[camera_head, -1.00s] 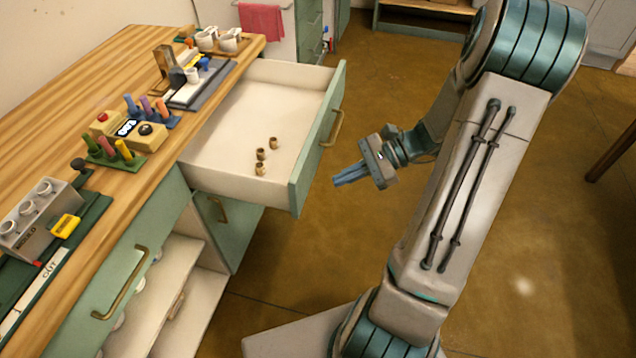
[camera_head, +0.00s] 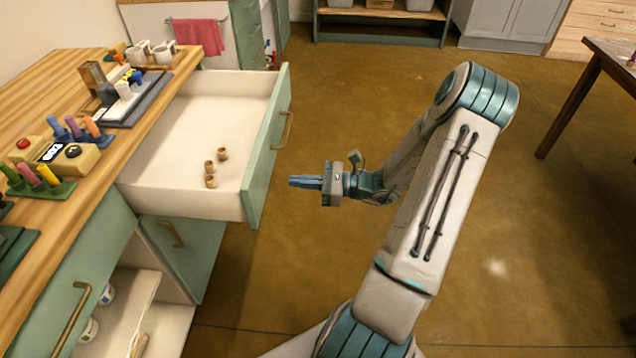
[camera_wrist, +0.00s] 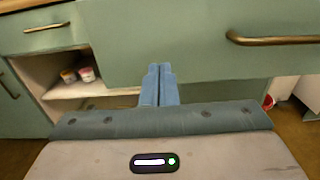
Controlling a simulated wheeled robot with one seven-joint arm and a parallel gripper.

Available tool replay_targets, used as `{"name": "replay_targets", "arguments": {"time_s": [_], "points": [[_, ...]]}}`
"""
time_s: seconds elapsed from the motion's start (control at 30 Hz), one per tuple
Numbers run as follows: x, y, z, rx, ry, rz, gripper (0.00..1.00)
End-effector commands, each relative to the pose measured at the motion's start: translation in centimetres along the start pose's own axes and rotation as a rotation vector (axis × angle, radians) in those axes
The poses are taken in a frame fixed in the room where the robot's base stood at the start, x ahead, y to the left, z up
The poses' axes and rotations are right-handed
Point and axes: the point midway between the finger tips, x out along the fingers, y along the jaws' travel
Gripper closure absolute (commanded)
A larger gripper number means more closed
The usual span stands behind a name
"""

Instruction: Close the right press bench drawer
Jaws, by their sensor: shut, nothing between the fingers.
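The right press bench drawer (camera_head: 190,172) is pulled far out from the bench in the head view. Its green front has a brass handle (camera_head: 286,130), and small brown cup-like pieces (camera_head: 210,168) lie inside. My gripper (camera_head: 291,182) is shut and empty, in front of the drawer front and to its right, with its fingers pointing at it. In the wrist view the blue fingertips (camera_wrist: 159,70) overlap the green drawer front (camera_wrist: 200,62), left of the handle (camera_wrist: 275,40). I cannot tell whether they touch it.
The wooden bench top (camera_head: 70,85) holds racks of coloured sticks, a yellow device (camera_head: 72,155) and white cups. A cupboard door (camera_head: 185,255) stands below the drawer. A dark table (camera_head: 590,70) is at the right. The brown floor between is clear.

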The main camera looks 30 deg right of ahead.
Motion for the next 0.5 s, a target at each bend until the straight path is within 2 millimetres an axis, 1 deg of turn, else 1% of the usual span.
{"name": "replay_targets", "arguments": {"time_s": [0.03,0.2,0.3,0.5], "points": [[1.2,0.0,-0.1,0.000,0.000,0.003,1.00],[4.1,0.0,-0.1,-0.001,0.000,0.002,1.00],[5.3,0.0,-0.1,0.000,0.000,0.000,1.00],[6.3,0.0,0.0,-0.001,0.001,0.000,1.00]]}}
